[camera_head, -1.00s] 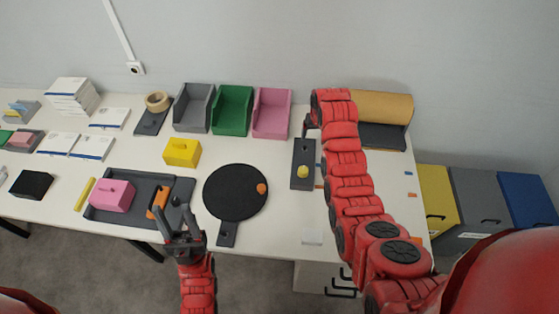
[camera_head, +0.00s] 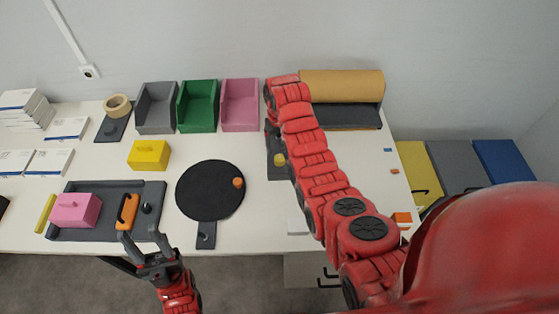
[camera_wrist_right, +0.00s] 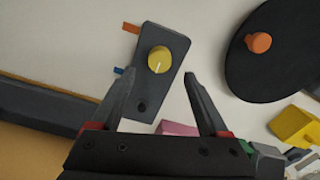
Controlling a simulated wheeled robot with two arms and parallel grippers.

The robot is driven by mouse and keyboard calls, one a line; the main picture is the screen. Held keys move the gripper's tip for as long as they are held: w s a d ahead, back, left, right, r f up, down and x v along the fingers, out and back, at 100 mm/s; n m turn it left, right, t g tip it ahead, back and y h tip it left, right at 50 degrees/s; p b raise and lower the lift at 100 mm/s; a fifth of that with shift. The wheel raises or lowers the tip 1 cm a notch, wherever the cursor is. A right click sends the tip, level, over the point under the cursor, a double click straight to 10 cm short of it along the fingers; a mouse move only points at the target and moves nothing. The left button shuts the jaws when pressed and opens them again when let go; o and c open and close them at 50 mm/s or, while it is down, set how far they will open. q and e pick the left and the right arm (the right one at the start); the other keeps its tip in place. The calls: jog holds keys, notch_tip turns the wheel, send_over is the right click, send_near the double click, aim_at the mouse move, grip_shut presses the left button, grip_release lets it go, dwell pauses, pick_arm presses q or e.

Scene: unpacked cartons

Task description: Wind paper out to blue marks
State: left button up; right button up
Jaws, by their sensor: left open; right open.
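A brown paper roll (camera_head: 340,86) lies on a dark grey holder (camera_head: 350,117) at the back right of the table. A dark panel with a yellow knob (camera_head: 280,160) is left of my right arm; the knob also shows in the right wrist view (camera_wrist_right: 158,60). A small blue mark (camera_head: 388,150) is on the table's right side; another blue mark (camera_wrist_right: 118,71) is beside the panel. My right gripper (camera_wrist_right: 162,78) is open and empty, with the knob just beyond and between its fingertips. My left gripper (camera_head: 139,236) is open and empty at the front edge.
Orange marks (camera_head: 395,171) lie near the blue ones. A black turntable (camera_head: 208,190) with an orange knob is left of the panel. A grey tray (camera_head: 100,233) holds a pink box. Grey, green and pink bins stand at the back. Coloured bins stand right of the table.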

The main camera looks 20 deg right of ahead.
aim_at(280, 158)
notch_tip(280, 158, down, 4)
jog(key=shift+r+p, duration=0.25)
jog(key=shift+p, duration=0.5)
jog(key=shift+f, duration=1.1)
grip_shut()
